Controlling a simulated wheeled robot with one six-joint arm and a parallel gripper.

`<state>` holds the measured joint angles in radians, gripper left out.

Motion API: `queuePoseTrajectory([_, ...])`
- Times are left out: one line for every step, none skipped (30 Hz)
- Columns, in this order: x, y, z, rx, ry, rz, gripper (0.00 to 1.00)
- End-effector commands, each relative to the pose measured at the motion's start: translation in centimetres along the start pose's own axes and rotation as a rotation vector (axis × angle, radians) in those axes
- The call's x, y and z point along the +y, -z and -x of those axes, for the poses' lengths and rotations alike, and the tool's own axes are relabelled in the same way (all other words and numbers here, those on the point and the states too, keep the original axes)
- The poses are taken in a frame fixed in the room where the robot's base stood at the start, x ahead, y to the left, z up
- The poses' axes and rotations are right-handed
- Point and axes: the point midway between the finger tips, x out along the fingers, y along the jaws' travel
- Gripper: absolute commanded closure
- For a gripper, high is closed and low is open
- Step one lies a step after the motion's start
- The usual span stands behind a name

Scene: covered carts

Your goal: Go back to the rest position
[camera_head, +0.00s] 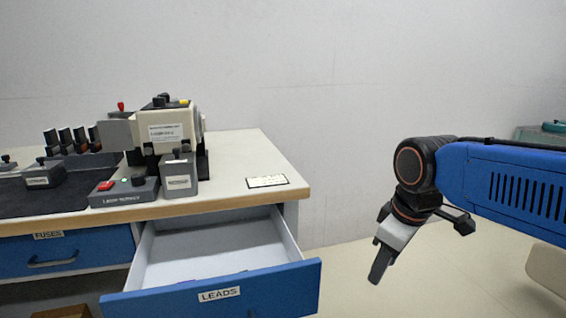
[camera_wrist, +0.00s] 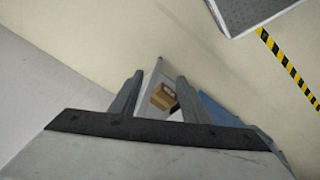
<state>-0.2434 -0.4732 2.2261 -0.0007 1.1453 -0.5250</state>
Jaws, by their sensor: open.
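My gripper (camera_head: 378,264) hangs at the end of my blue arm, to the right of the workbench and clear of it. It points down and to the left over open floor. In the wrist view the two grey fingers of my gripper (camera_wrist: 158,98) stand apart with nothing held between them. Beyond the fingers a brown box (camera_wrist: 163,96) shows beside a pale panel and a blue surface.
The drawer labelled LEADS (camera_head: 219,294) is pulled out and looks largely empty. The FUSES drawer (camera_head: 60,255) is shut. The bench (camera_head: 245,150) carries a beige machine (camera_head: 168,130) and a label card (camera_head: 267,181). Yellow-black tape (camera_wrist: 287,65) marks the floor.

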Motion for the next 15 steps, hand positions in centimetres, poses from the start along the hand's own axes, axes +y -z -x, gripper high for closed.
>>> queuePoseTrajectory([0.0, -1.9, -0.3, 0.013, -0.016, -0.078, 0.58])
queuePoseTrajectory([0.0, -2.8, -0.5, 0.021, -0.024, -0.126, 0.58])
queuePoseTrajectory([-0.1, -4.1, -0.9, 0.031, -0.035, -0.19, 0.58])
queuePoseTrajectory([-0.2, -5.0, -1.1, 0.041, -0.044, -0.238, 0.58])
queuePoseTrajectory([-0.3, -5.9, -1.4, 0.05, -0.052, -0.287, 0.58])
queuePoseTrajectory([-0.4, -7.1, -1.8, 0.061, -0.062, -0.35, 0.58])
queuePoseTrajectory([-0.6, -7.9, -2.2, 0.07, -0.07, -0.397, 0.58])
queuePoseTrajectory([-0.7, -8.7, -2.5, 0.079, -0.077, -0.441, 0.58])
queuePoseTrajectory([-0.9, -9.7, -2.9, 0.091, -0.086, -0.497, 0.58])
queuePoseTrajectory([-1.1, -10.4, -3.2, 0.099, -0.092, -0.536, 0.58])
queuePoseTrajectory([-1.2, -11.0, -3.5, 0.106, -0.097, -0.572, 0.58])
queuePoseTrajectory([-1.4, -11.8, -3.9, 0.116, -0.104, -0.615, 0.58])
queuePoseTrajectory([-1.5, -12.2, -4.1, 0.122, -0.108, -0.644, 0.58])
queuePoseTrajectory([-1.6, -12.6, -4.3, 0.127, -0.112, -0.668, 0.58])
queuePoseTrajectory([-1.7, -13.1, -4.6, 0.133, -0.115, -0.697, 0.58])
